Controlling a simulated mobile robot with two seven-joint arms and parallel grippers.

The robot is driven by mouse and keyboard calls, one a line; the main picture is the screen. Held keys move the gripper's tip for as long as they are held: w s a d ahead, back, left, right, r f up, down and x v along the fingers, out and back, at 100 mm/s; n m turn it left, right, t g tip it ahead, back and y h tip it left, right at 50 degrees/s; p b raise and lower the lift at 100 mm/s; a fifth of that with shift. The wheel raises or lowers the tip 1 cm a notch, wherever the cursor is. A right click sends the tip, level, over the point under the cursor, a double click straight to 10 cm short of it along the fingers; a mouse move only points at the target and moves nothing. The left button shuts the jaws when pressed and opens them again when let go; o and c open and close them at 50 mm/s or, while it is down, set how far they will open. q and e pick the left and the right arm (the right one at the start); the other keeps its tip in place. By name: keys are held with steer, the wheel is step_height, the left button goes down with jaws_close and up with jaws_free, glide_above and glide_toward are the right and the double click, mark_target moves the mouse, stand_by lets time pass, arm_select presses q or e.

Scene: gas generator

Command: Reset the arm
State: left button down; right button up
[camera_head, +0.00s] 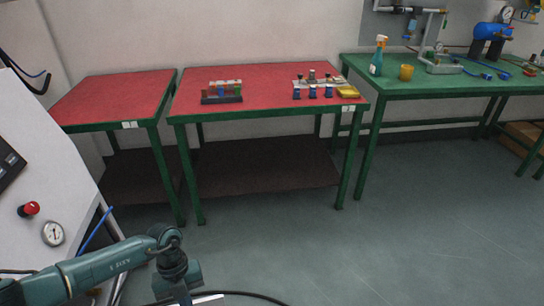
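My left arm (110,262) comes in from the lower left, teal and bent downward at a dark joint. Its far end runs out of the picture at the bottom edge, so its gripper fingers do not show. My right arm and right gripper are not in view. No object is seen in a gripper.
Two red-topped tables (262,82) (110,99) and a green table (440,79) stand along the wall. A white panel with a red knob (32,208) and a gauge (53,233) is close on the left. The grey floor (330,245) at centre and right is clear.

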arm_select(q)
steer(key=s+d+r+h, duration=0.1)
steer(key=s+d+h, duration=0.15)
steer(key=d, duration=0.45)
steer(key=s+d+r+h, duration=0.1)
steer(key=s+d+h, duration=0.1)
steer(key=d+h, duration=0.35)
steer(key=d+r+n+t+h+p, duration=0.1)
steer(key=d+r+n+t+h, duration=0.6)
steer(key=d+r, duration=0.55)
steer(key=w+a+n+t+y, duration=0.4)
steer(key=a+n+t+y, duration=0.45)
steer(key=n, duration=0.65)
steer(key=s+a+f+n+y, duration=0.5)
steer(key=s+a+f+n, duration=0.1)
steer(key=a, duration=0.4)
steer(key=s+f+g+p, duration=0.1)
steer(key=s, duration=0.1)
steer(key=shift+s+a+f, duration=0.2)
steer(key=shift+s+f, duration=0.05)
steer(key=shift+s, duration=0.15)
